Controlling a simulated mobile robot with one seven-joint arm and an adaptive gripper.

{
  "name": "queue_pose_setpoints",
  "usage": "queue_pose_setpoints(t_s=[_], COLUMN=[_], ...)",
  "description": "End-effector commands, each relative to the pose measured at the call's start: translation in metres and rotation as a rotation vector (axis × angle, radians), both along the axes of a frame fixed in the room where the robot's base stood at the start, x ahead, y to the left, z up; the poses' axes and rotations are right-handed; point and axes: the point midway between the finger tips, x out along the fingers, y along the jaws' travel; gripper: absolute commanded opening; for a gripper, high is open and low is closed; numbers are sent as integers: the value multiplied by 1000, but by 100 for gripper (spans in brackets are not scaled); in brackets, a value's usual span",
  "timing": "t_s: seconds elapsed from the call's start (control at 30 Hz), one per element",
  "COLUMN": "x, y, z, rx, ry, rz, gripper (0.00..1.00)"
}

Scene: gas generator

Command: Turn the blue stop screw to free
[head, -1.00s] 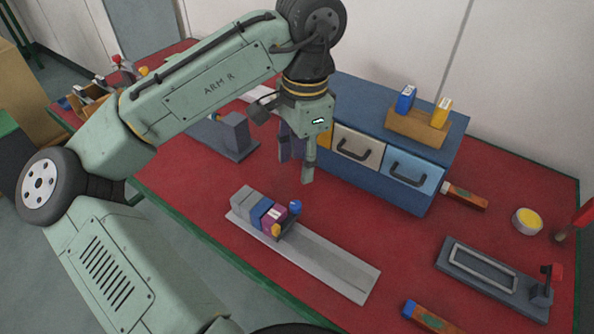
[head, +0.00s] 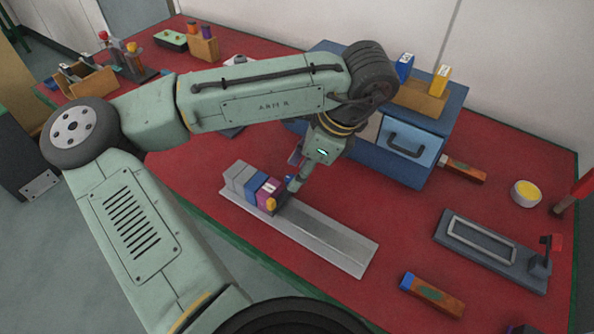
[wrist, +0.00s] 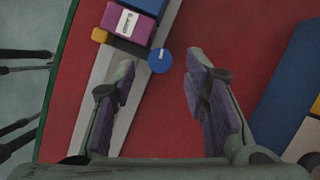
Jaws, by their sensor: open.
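The blue stop screw (wrist: 160,61) is a round blue knob with a short white mark near its top edge in the wrist view. It sits at the side of the grey rail (wrist: 92,115), beside the purple block (wrist: 126,23). My gripper (wrist: 158,72) is open, its fingers apart to the left and right of the screw's line, with no contact visible. In the head view my gripper (head: 294,182) is low over the rail (head: 325,238) by the block row, and it hides the screw.
Grey, blue and purple blocks (head: 255,186) stand in a row on the rail, with a small yellow knob (head: 271,204) at its end. A blue drawer cabinet (head: 405,172) stands close behind my gripper. Red tabletop (head: 370,215) is free to the right of the rail.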

Motion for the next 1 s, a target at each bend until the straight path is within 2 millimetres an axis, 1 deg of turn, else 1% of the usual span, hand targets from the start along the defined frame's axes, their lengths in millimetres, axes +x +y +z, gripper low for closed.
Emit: queue_pose_setpoints(t_s=[0.1,0.2,0.47,1.0], x=[1,1,1,1], y=[4,6,6,6], z=[-10,-14,-15,-15], rx=[-1,-1,0,0], ry=[1,0,-1,0], rz=[0,1,1,1], gripper=[41,41,41,5])
